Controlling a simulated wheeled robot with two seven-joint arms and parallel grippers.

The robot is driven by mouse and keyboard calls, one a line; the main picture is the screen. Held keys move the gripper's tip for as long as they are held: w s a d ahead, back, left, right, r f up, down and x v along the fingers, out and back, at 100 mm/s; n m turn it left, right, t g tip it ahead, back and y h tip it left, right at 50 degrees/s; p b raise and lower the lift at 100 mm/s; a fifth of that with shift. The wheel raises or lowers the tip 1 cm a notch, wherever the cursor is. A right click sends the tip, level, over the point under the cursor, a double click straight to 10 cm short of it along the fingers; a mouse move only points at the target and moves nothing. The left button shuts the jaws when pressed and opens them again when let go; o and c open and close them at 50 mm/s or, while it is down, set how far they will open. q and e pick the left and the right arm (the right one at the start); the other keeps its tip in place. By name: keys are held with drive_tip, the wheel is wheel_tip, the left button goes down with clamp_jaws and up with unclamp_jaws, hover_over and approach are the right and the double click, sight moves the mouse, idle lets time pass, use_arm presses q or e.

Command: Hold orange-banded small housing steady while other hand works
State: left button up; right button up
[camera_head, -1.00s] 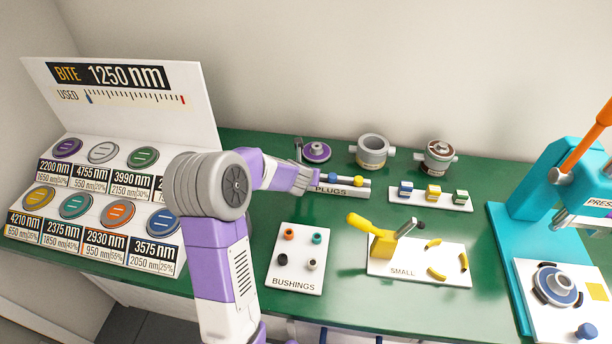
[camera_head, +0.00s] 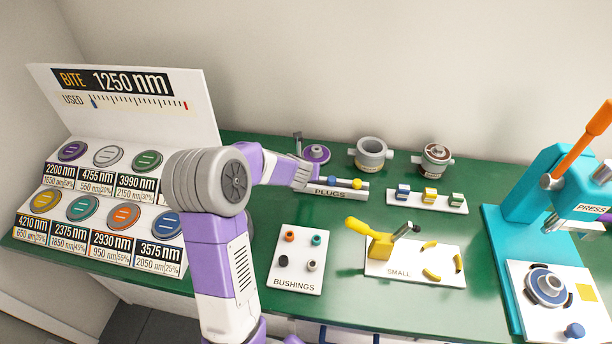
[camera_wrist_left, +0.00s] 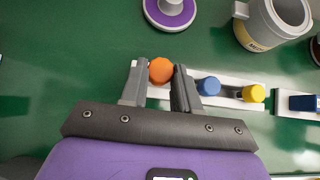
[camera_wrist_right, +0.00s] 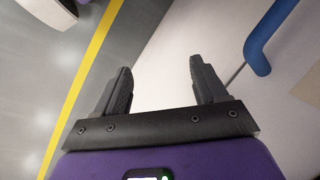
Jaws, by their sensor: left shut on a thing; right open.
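My left gripper (camera_wrist_left: 160,66) is shut on an orange plug (camera_wrist_left: 161,71) at the left end of the white plug rack (camera_head: 337,194). In the head view the left hand (camera_head: 300,176) hides this plug. I cannot tell whether the plug is lifted clear of the rack. I cannot make out an orange-banded small housing. A grey housing (camera_head: 370,153) and a second one with a brown inside (camera_head: 436,158) stand at the back. My right gripper (camera_wrist_right: 160,68) is open and empty, beside a white panel, and is outside the head view.
Blue (camera_wrist_left: 208,86) and yellow (camera_wrist_left: 254,93) plugs stand right of the held one. A purple disc (camera_head: 316,153) lies behind. The bushings board (camera_head: 296,270), the small board (camera_head: 385,278) with a yellow-handled clamp (camera_head: 380,243), and the teal press (camera_head: 503,255) stand around. Green table lies bare between them.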

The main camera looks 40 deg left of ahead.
use_arm(q)
drive_tip(key=shift+r+p, duration=1.3)
drive_tip(key=shift+r, duration=0.3)
